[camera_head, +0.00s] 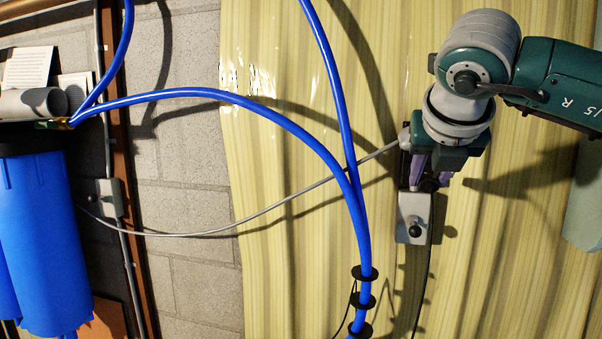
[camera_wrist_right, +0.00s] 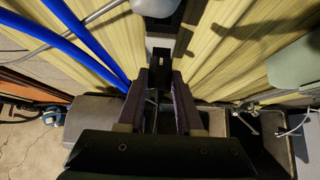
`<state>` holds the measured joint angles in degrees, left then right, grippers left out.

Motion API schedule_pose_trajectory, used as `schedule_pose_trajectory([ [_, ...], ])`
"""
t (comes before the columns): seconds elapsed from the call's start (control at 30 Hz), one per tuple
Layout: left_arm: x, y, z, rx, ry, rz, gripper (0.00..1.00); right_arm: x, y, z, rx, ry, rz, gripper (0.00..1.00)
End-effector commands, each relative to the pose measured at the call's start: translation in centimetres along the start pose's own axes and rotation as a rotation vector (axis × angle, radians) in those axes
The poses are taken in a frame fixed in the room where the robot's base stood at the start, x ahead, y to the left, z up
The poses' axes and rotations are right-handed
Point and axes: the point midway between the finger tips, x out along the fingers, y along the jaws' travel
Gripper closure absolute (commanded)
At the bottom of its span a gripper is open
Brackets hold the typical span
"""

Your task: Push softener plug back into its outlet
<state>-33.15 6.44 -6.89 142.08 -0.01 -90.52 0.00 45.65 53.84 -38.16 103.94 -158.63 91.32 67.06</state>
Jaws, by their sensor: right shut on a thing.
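My right gripper (camera_head: 430,178) reaches in from the upper right and sits at the upper part of the grey outlet box (camera_head: 413,214) on the wall. Its purple fingers are shut on a small black thing, which appears to be the softener plug (camera_wrist_right: 159,72); in the right wrist view it shows between the fingertips of the gripper (camera_wrist_right: 163,88). A black cord (camera_head: 424,285) hangs down beside the box. A round black knob-like part sits on the box's lower half. The gripper hides the box's upper sockets, so I cannot tell whether the plug touches them. My left gripper is out of view.
Blue hoses (camera_head: 335,130) arch across the wall left of the outlet. A blue filter housing (camera_head: 45,240) stands far left. The panelled wall (camera_head: 500,270) below my arm is clear.

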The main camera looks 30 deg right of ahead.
Motion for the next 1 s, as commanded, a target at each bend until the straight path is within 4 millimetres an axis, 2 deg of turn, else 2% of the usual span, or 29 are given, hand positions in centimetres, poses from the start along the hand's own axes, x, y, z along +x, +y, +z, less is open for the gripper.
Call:
schedule_pose_trajectory([
  [0.17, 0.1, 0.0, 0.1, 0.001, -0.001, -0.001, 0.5, 0.0, 0.1, -0.1, -0.001, 0.0, 0.002, 1.0],
  [0.37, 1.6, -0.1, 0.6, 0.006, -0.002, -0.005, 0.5, 0.2, 0.1, -0.2, -0.002, -0.007, 0.002, 1.0],
  [0.7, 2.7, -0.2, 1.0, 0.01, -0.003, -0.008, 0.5, 2.7, 0.1, 2.2, -0.001, -0.004, 0.001, 1.0],
  [1.0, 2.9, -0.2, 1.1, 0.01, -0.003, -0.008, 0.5, 3.4, 0.1, 3.0, -0.005, -0.005, 0.002, 1.0],
])
